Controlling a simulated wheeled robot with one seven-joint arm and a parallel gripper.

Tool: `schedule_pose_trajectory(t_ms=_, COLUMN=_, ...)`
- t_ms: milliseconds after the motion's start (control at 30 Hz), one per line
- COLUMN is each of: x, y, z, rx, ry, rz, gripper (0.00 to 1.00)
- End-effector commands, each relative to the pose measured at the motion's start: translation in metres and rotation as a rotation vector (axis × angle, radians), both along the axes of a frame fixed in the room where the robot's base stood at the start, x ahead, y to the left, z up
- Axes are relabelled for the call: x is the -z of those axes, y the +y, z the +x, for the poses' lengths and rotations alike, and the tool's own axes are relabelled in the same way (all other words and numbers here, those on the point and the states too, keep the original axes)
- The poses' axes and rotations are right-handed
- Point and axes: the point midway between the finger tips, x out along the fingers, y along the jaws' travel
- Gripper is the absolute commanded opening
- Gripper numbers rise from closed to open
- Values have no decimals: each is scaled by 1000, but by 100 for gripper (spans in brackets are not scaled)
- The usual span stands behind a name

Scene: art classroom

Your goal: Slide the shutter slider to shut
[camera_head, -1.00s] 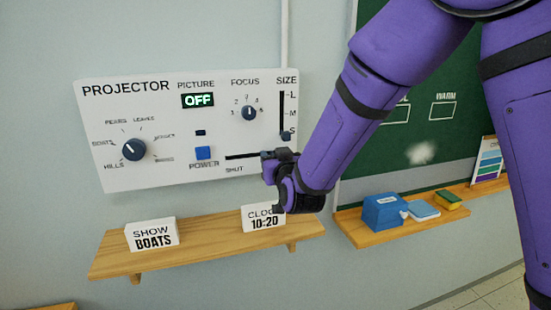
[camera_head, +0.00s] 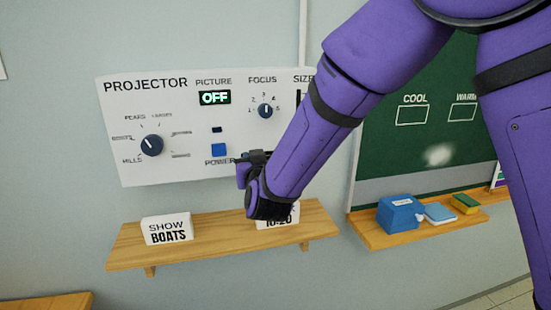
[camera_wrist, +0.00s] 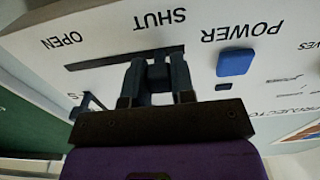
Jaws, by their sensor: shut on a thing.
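The white projector panel (camera_head: 180,178) hangs on the wall. In the wrist view, where it appears upside down, the shutter slot (camera_wrist: 95,64) is a dark line between the printed words OPEN and SHUT. My gripper (camera_wrist: 158,70) is shut on the dark shutter slider (camera_wrist: 157,73), which is largely hidden between the fingers. The slider stands near the SHUT end, with a short piece of slot showing beyond the fingers. In the head view my gripper (camera_head: 252,157) is just right of the POWER button and covers the slot and its SHUT word.
The blue POWER button (camera_head: 219,150) is close to my fingers; it also shows in the wrist view (camera_wrist: 235,62).

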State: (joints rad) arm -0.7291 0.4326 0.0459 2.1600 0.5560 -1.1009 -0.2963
Motion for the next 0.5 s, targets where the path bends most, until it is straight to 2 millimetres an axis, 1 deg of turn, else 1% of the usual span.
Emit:
schedule_pose_trajectory(t_ms=33, x=0, y=5, z=-2, rx=-1, ry=-2, rz=1, gripper=0)
schedule_pose_trajectory(t_ms=100, x=0, y=8, z=-2, rx=0, ry=-1, rz=1, gripper=0)
schedule_pose_trajectory(t_ms=367, x=-1, y=10, z=-3, rx=-3, ry=-1, rz=1, gripper=0)
schedule_pose_trajectory(t_ms=400, x=-1, y=10, z=-3, rx=-4, ry=-1, rz=1, gripper=30)
schedule_pose_trajectory(t_ms=467, x=-1, y=10, z=-3, rx=-4, ry=-1, rz=1, gripper=44)
schedule_pose_trajectory(t_ms=500, x=-1, y=10, z=-3, rx=-4, ry=-1, rz=1, gripper=49)
